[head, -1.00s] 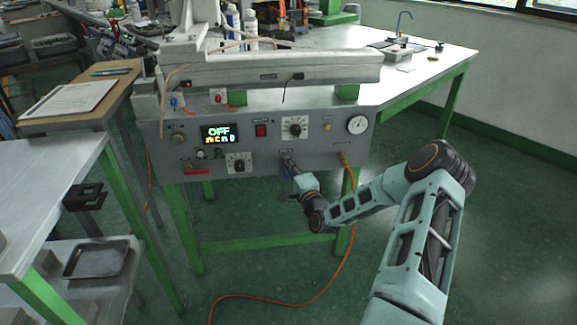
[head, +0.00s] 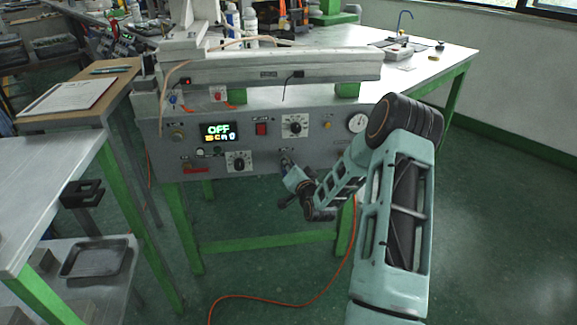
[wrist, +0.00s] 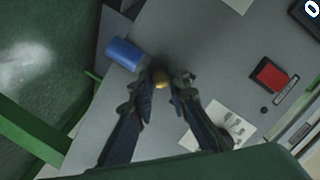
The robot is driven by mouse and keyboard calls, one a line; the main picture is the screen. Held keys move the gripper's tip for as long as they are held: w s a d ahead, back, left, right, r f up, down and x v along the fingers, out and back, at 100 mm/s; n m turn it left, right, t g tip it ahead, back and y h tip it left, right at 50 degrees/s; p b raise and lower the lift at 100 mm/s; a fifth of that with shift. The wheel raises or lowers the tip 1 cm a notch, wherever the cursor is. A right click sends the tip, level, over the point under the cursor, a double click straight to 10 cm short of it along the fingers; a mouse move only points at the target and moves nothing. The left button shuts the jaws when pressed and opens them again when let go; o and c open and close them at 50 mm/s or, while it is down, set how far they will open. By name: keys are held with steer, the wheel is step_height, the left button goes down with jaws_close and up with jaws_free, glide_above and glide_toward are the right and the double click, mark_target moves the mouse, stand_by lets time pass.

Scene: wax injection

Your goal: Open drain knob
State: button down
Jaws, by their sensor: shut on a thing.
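My gripper (wrist: 160,82) is at the front panel of the grey machine (head: 160,155). In the wrist view its two dark fingers are closed on the sides of a small brass-coloured knob (wrist: 160,76), which I take to be the drain knob. Only the knob's rounded end shows between the fingertips. In the head view my gripper (head: 288,163) reaches the panel's lower edge, below the black dial, and hides the knob. A blue cylinder (wrist: 123,53) lies close beside the fingers in the wrist view.
The panel carries a display reading OFF (head: 219,132), a red switch (head: 261,129), black dials (head: 295,126) and a pressure gauge (head: 357,122). An orange hose (head: 280,300) runs over the floor. A side table (head: 40,190) stands at the left.

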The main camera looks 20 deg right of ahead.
steer(key=shift+a+n+g+h+b, duration=0.1)
steer(key=shift+n+g+h+b, duration=0.3)
steer(key=shift+n+b, duration=1.15)
steer(key=shift+a+n+g+h+b, duration=0.1)
steer(key=shift+n+h+b, duration=0.5)
steer(key=shift+n+b, duration=0.9)
steer(key=shift+n+p, duration=0.35)
steer(key=shift+n, duration=0.2)
steer(key=c, duration=1.8)
jaws_free()
steer(key=shift+c, duration=0.2)
steer(key=shift+s, duration=0.1)
steer(key=v, duration=1.1)
steer(key=shift+s, duration=0.35)
steer(key=shift+r, duration=0.2)
